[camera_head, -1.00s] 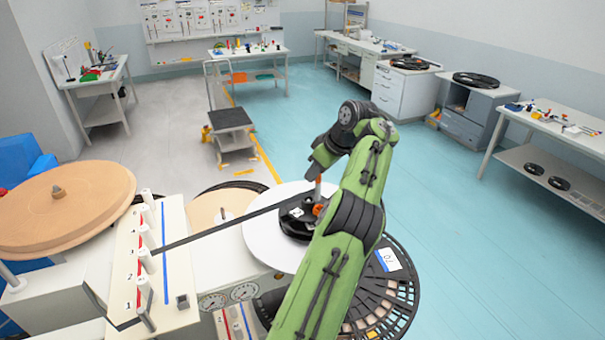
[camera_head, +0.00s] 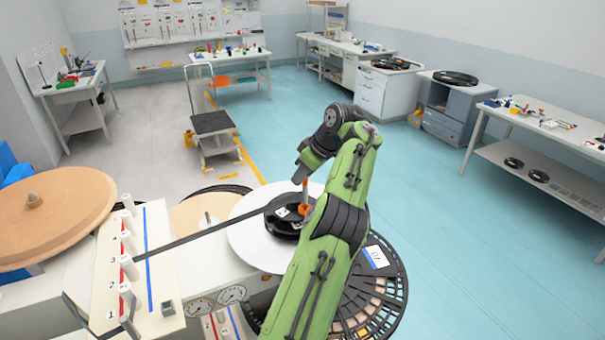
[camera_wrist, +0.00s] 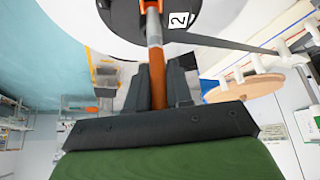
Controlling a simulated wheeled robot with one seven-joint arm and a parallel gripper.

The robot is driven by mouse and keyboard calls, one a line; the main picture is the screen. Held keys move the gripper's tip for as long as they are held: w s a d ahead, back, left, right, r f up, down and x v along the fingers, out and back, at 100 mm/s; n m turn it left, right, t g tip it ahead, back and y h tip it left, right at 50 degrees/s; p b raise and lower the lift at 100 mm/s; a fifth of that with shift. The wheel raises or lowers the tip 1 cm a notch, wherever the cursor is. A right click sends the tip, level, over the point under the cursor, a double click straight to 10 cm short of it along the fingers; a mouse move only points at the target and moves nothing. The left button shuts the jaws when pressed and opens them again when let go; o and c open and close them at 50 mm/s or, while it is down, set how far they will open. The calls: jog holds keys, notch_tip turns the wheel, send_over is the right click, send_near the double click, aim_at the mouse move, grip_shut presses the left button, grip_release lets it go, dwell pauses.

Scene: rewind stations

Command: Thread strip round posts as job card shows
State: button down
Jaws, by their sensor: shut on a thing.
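The dark strip (camera_head: 200,236) runs taut from the black reel (camera_head: 283,222), labelled 2, to the cream post board (camera_head: 155,235) at the left. The board carries several white posts with red marks and numbers, and a blue line. The strip's far end meets the board near the post by number 2 (camera_head: 128,268); how it passes there is too small to tell. My gripper (camera_wrist: 158,92) is shut on an orange handle (camera_wrist: 157,75) whose grey rod reaches the reel. In the head view the handle stands upright on the reel, partly behind my arm.
A white disc (camera_head: 245,240) lies under the reel. A round black segmented tray (camera_head: 385,290) with a card is at its right. A large tan disc (camera_head: 60,220) is at the left. A trolley (camera_head: 213,125) stands behind. The teal floor at right is clear.

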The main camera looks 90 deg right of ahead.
jog(key=shift+f+b, duration=1.05)
jog(key=shift+f, duration=0.35)
jog(key=c, duration=0.9)
grip_release()
jog(key=shift+c, duration=0.2)
